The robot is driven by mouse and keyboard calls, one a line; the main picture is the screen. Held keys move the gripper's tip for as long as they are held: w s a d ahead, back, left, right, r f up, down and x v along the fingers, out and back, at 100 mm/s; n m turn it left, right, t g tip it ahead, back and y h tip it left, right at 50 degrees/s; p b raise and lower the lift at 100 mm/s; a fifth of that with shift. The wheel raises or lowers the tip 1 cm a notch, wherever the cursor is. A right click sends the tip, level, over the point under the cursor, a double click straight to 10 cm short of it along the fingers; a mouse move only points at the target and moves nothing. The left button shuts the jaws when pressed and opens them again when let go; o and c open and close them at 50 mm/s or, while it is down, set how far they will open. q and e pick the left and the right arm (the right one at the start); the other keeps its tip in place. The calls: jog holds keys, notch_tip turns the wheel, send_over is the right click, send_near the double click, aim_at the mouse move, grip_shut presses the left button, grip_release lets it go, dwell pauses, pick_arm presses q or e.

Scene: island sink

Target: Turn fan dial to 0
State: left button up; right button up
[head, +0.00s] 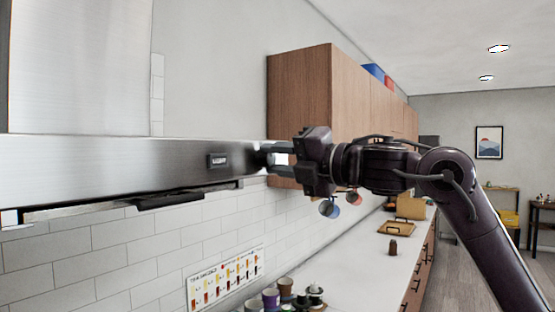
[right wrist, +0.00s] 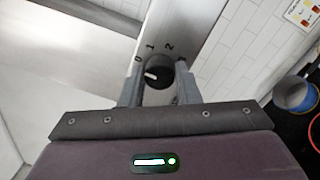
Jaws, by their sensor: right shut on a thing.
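The fan dial (right wrist: 155,73) is a round black knob on the steel front of the range hood (head: 120,165). My right gripper (head: 270,153) is at the right end of the hood front. In the right wrist view its two fingers (right wrist: 156,82) stand on either side of the dial, shut on it. In the head view the fingers mostly hide the dial. My left gripper is out of view.
A wooden wall cabinet (head: 298,95) stands close behind my right gripper. Hanging mugs (head: 329,208) are below it. Cups (head: 271,298) and a wooden tray (head: 397,228) are on the white counter.

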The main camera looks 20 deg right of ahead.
jog(key=shift+f, duration=0.15)
jog(key=o, duration=1)
jog(key=shift+c, duration=0.2)
jog(key=shift+s, duration=0.1)
jog(key=shift+s+d+b, duration=0.3)
jog(key=shift+b, duration=0.1)
jog(key=b+v, duration=0.3)
jog(key=v, duration=0.3)
jog(key=shift+s+d, duration=0.25)
jog(key=shift+s, duration=0.1)
